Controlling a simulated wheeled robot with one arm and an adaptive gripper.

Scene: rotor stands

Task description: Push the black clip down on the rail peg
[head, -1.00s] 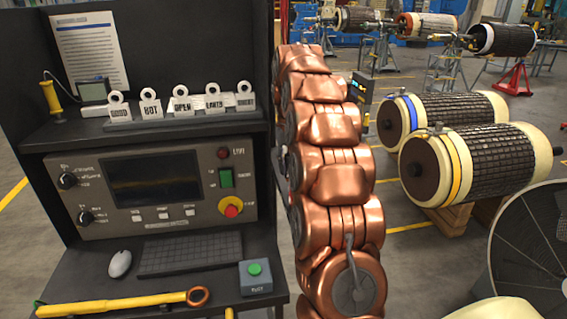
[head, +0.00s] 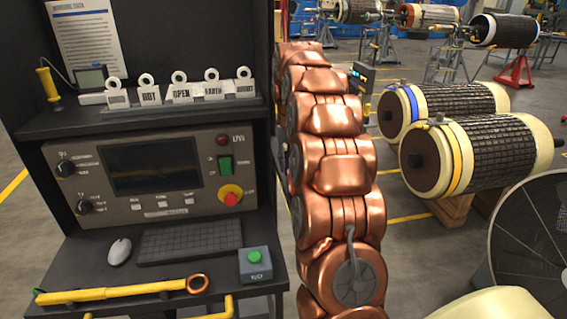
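I cannot make out the black clip or the rail peg in the head view. My gripper is not in view, so its hold and its place relative to the clip are hidden. On the shelf at left, a row of white ringed tags (head: 180,92) with dark lettering stands upright; I cannot tell whether a rail peg is among them.
The desk holds a control panel (head: 150,180), keyboard (head: 190,240), mouse (head: 120,251), green-button box (head: 255,262) and yellow tool (head: 115,292). Large copper-coloured segments block the middle of the view. Rotors (head: 490,155) lie at right, with a round grille (head: 535,240) in front.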

